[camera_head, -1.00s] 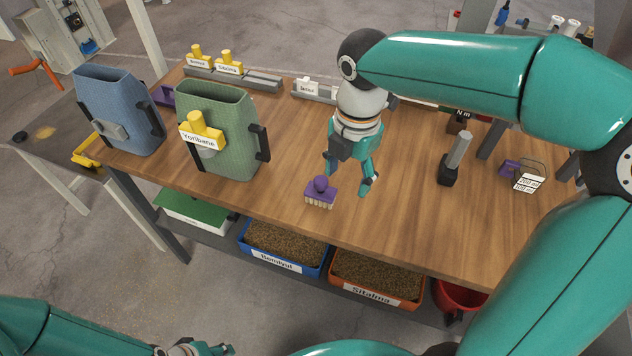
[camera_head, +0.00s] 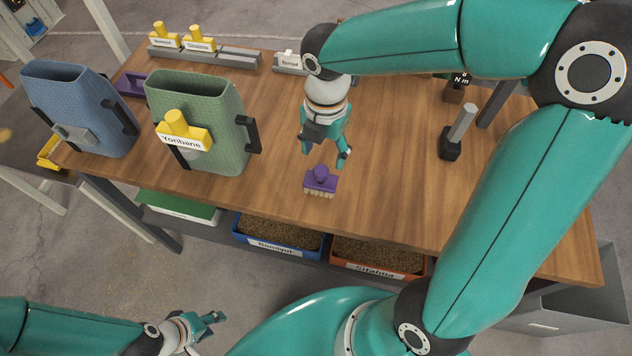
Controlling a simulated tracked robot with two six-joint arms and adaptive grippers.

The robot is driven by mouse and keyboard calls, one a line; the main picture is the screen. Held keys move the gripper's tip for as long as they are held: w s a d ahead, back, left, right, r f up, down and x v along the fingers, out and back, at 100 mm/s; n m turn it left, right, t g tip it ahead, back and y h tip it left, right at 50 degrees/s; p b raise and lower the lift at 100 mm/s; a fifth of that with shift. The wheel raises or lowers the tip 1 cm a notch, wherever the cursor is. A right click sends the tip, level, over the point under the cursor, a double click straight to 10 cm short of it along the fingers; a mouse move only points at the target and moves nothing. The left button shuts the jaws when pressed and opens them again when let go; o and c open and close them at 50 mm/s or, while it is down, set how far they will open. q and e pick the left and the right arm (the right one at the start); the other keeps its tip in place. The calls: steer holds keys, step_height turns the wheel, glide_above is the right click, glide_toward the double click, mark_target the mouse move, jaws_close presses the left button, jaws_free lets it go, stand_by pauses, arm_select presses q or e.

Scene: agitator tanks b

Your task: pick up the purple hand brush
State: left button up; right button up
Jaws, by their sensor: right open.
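The purple hand brush (camera_head: 320,180) stands on the wooden table near its front edge, with its pale bristles down and its round knob up. My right gripper (camera_head: 325,158) hangs just behind and above the brush, fingers pointing down and spread apart. It is empty, and I see no contact with the brush. My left gripper (camera_head: 208,328) is at the bottom of the view, off the table over the floor, far from the brush. Its fingers are small and partly overlapping, so its opening is unclear.
A green bin (camera_head: 205,130) labelled Yoribane and a blue bin (camera_head: 78,110) stand left on the table (camera_head: 400,190). A dark block with a grey handle (camera_head: 457,135) stands to the right. Below the front edge are a blue tray (camera_head: 283,247) and an orange tray (camera_head: 375,266).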

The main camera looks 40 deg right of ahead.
mark_target(321, 169)
step_height(321, 169, down, 3)
steer(key=shift+s+r, duration=0.1)
steer(key=shift+w+a+f+p, duration=0.1)
steer(key=shift+w+f+p, duration=0.1)
steer(key=shift+f, duration=1.15)
steer(key=shift+w+f+p, duration=0.1)
steer(key=shift+w+f, duration=0.05)
steer(key=shift+f, duration=1.2)
jaws_close()
